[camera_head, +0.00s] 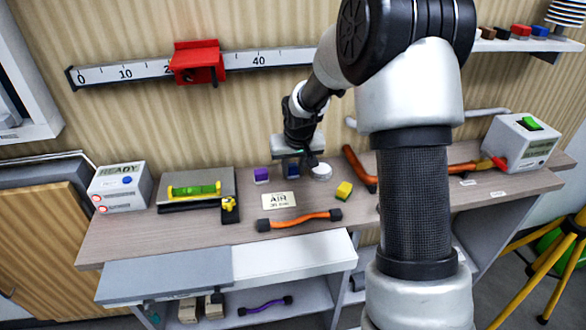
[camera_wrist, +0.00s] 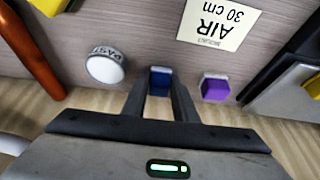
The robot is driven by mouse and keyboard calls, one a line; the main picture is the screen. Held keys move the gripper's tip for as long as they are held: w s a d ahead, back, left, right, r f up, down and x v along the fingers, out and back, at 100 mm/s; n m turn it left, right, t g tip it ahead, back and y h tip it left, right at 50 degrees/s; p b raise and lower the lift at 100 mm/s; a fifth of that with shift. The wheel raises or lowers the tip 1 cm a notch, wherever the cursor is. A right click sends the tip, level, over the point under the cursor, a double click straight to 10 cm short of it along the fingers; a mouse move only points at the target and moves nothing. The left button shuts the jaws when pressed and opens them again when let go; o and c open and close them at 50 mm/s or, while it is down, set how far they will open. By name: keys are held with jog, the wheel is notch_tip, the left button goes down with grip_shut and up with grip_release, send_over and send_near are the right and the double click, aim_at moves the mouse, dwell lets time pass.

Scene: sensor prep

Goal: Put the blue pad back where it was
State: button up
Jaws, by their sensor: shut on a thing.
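The blue pad (camera_head: 292,171) is a small dark blue block near the back of the wooden bench (camera_head: 345,207). My gripper (camera_head: 293,163) reaches down over it, and its fingers hide part of it. In the wrist view the blue pad (camera_wrist: 160,80) sits between the two fingertips of my gripper (camera_wrist: 160,86), which are shut on it. I cannot tell whether it touches the bench.
An AIR 30 cm card (camera_head: 279,200), yellow block (camera_head: 344,190) and orange hose (camera_head: 299,221) lie in front. A wall shelf (camera_head: 528,45) holds several coloured blocks.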

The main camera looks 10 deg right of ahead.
jog(key=shift+f, duration=0.15)
jog(key=o, duration=1)
jog(key=shift+c, duration=0.2)
